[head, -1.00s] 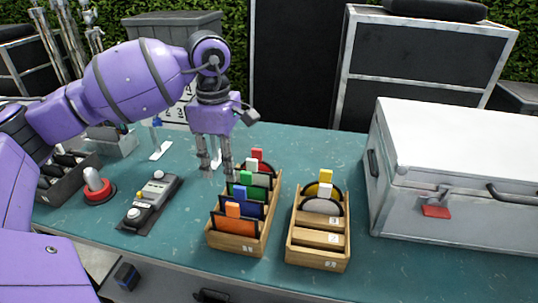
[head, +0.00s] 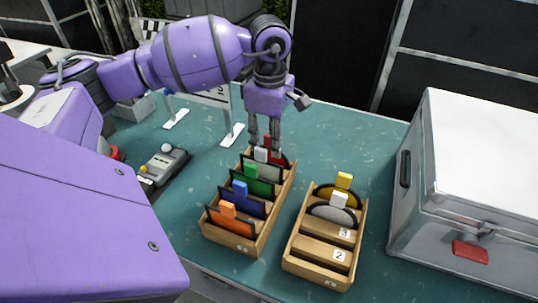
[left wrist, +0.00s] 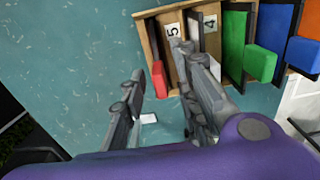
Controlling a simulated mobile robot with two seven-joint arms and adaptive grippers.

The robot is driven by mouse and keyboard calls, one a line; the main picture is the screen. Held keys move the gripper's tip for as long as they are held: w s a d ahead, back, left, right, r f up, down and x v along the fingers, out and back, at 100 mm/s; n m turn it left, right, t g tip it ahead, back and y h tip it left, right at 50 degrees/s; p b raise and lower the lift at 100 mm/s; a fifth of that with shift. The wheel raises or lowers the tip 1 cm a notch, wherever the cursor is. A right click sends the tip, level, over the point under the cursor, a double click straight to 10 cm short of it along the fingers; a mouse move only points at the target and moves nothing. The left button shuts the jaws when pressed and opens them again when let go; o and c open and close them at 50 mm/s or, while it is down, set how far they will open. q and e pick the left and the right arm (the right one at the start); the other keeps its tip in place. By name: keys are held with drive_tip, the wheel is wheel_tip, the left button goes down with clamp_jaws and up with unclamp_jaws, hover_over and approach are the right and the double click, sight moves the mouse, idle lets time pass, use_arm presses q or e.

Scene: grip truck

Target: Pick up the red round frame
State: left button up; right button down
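The red round frame (head: 283,160) stands in the rearmost slot of the left wooden rack (head: 229,241), partly hidden behind my left gripper (head: 264,146). Its red tab (left wrist: 158,80) shows in the left wrist view between the two fingers. My left gripper (left wrist: 165,100) points down over the back of the rack. Its fingers are spread apart, one on either side of the red tab, and I see no grip on it. The white-tabbed frame (head: 262,172) stands in the slot in front, close to one finger. My right gripper is not in view.
Green (head: 258,187), blue (head: 250,208) and orange (head: 228,223) frames stand in the same rack. A second wooden rack (head: 312,275) with yellow- and white-tabbed round frames is to the right. A silver case (head: 420,215) bounds the table's right side.

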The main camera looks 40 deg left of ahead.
sight(270, 157)
use_arm(q)
drive_tip(key=shift+f, duration=1.15)
clamp_jaws()
